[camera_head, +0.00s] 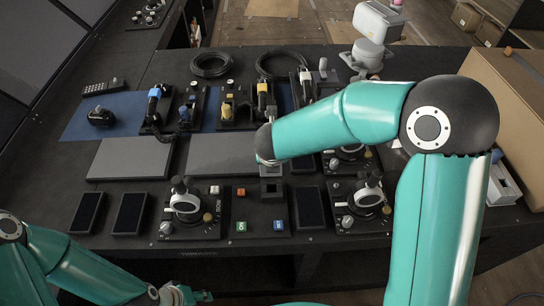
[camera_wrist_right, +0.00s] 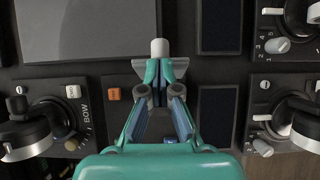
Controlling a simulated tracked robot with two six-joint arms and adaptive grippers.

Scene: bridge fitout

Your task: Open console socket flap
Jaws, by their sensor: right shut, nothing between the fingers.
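The console socket (camera_head: 271,190) is a small dark square recess between the two lever units in the head view. A grey piece (camera_head: 270,171), which looks like its flap, stands at the recess's far edge. In the right wrist view a grey flap-like piece (camera_wrist_right: 141,66) shows behind my right gripper (camera_wrist_right: 166,72), whose fingers are shut and empty. I cannot tell whether the fingertips touch it. In the head view the right fingers are mostly hidden by the wrist. My left gripper (camera_head: 187,296) is low at the left, away from the socket; its opening is unclear.
Lever units stand left (camera_head: 186,205) and right (camera_head: 367,196) of the socket. An orange button (camera_head: 241,192), a green button (camera_head: 241,226) and a blue button (camera_head: 278,225) are near it. A grey panel (camera_head: 222,155) lies behind. Handsets and cables fill the back.

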